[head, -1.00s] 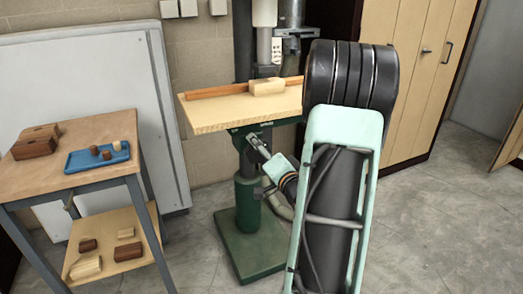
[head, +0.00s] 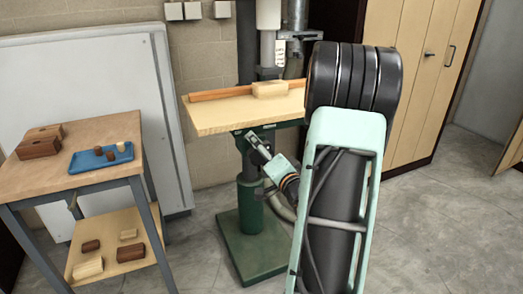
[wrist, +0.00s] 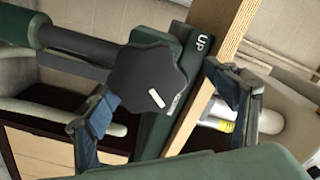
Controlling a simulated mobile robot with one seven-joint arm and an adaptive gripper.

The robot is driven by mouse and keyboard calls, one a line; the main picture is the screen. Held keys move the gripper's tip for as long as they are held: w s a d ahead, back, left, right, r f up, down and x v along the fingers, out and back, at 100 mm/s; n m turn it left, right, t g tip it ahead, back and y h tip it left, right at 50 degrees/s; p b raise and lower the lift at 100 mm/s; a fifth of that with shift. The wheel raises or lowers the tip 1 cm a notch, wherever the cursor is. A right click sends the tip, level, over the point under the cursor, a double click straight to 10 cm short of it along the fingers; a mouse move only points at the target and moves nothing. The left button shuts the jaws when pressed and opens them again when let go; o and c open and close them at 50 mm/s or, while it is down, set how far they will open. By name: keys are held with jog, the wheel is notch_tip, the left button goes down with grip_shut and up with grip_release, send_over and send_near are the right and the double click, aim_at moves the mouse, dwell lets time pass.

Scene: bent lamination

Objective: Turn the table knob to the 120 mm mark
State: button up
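The table knob (wrist: 150,78) is black and lobed, with a white pointer line toward its lower right. It sits on a dark green housing (wrist: 183,60) lettered "UP", under the machine's wooden table (head: 225,115). Faint marks show beside the pointer, but I cannot read the scale. In the wrist view my gripper (wrist: 158,85) is open, one finger left of the knob and the other to its right. In the head view my gripper (head: 257,146) is just below the table's front edge, and the knob cannot be made out there.
A green column (head: 250,205) stands on a base plate (head: 253,250) below the table. A wooden block (head: 270,89) lies on the table by a fence. A bench (head: 50,185) with a blue tray (head: 85,166) stands left. Floor between them is clear.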

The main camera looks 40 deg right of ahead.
jog(key=shift+s+d+f, duration=0.1)
jog(key=shift+s, duration=0.1)
jog(key=v, duration=0.7)
jog(key=shift+s, duration=0.15)
